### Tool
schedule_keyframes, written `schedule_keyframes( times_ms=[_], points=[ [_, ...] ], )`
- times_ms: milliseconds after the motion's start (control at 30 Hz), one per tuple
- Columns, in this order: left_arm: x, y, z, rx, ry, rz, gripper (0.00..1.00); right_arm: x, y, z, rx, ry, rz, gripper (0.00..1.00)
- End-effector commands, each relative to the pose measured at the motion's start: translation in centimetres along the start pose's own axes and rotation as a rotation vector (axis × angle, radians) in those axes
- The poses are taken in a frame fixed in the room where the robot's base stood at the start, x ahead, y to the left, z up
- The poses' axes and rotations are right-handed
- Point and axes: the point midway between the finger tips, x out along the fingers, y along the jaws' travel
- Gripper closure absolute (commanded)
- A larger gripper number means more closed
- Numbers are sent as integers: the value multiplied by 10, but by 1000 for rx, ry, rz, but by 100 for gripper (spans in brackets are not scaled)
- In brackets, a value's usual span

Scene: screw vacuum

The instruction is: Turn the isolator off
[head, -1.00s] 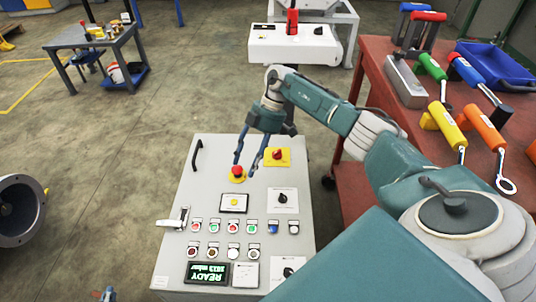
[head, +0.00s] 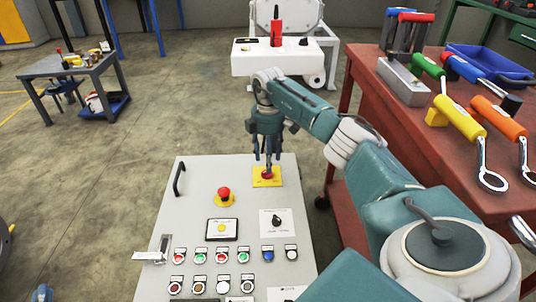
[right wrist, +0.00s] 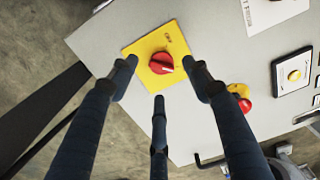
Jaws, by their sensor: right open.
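The isolator is a red rotary knob on a square yellow plate (head: 265,180) at the far right of the grey control panel (head: 190,218). In the right wrist view the red knob (right wrist: 161,63) shows with a raised grip bar. My right gripper (head: 267,163) is open, its fingers pointing down over the isolator and partly hiding it. In the right wrist view two fingertips (right wrist: 160,80) flank the knob and a third is below it. Contact cannot be told. My left gripper (head: 42,293) shows only as a small part at the bottom left edge.
A red mushroom button (head: 223,192) on a yellow collar sits left of the isolator. A black selector (head: 276,221) and several small buttons lie nearer. A red bench (head: 440,130) with tools stands to the right. A white machine (head: 285,58) stands behind the panel.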

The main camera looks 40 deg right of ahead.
Motion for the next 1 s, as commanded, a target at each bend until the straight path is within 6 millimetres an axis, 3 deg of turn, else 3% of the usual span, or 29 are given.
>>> schedule_keyframes(
  times_ms=[300,500,867,900,1000],
  points=[
    [-3,8,-63,-6,287,16,100,38,0,0,1,2,-1,51],
    [-10,10,-87,-9,392,22,100,49,0,-1,0,2,-1,51],
    [-13,11,-94,-10,424,24,100,52,0,0,0,2,0,51],
    [-13,11,-94,-10,423,24,100,52,0,0,0,2,0,53],
    [-13,11,-94,-10,423,23,100,52,0,0,0,2,0,73]
  ],
)
